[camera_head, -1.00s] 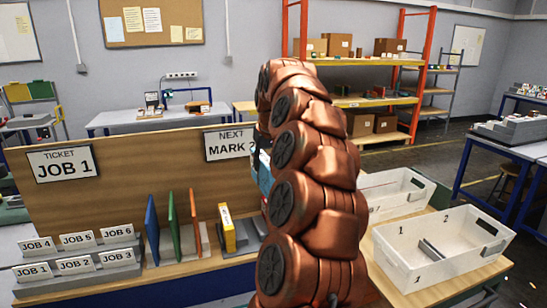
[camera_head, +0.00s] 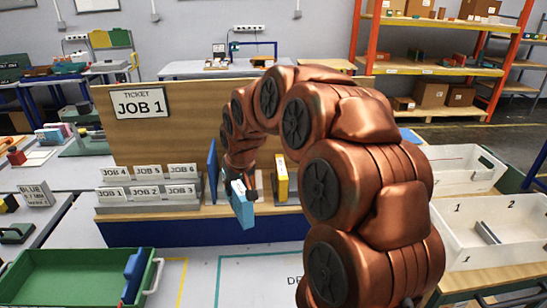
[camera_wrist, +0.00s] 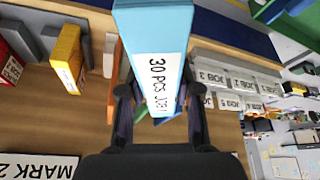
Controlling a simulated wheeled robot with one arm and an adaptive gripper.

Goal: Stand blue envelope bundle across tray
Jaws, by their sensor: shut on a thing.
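My gripper (camera_head: 240,184) is shut on the light blue envelope bundle (camera_head: 242,206) and holds it in front of the divider rack, above the front edge of the bench. The wrist view shows the bundle (camera_wrist: 153,22) between the two fingers (camera_wrist: 160,108), with a white label reading "30 PCS" and a job number. The green tray (camera_head: 60,257) sits at the lower left of the head view, apart from the bundle. A darker blue piece (camera_head: 133,275) stands at the tray's right end. The tray's near part is cut off by the frame.
Job card holders (camera_head: 148,197) stand left of the gripper, and a blue divider (camera_head: 212,170) is close beside it. A yellow piece (camera_head: 281,178) is to the right. White bins (camera_head: 490,240) stand far right. A marked pale surface (camera_head: 205,275) right of the tray looks clear.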

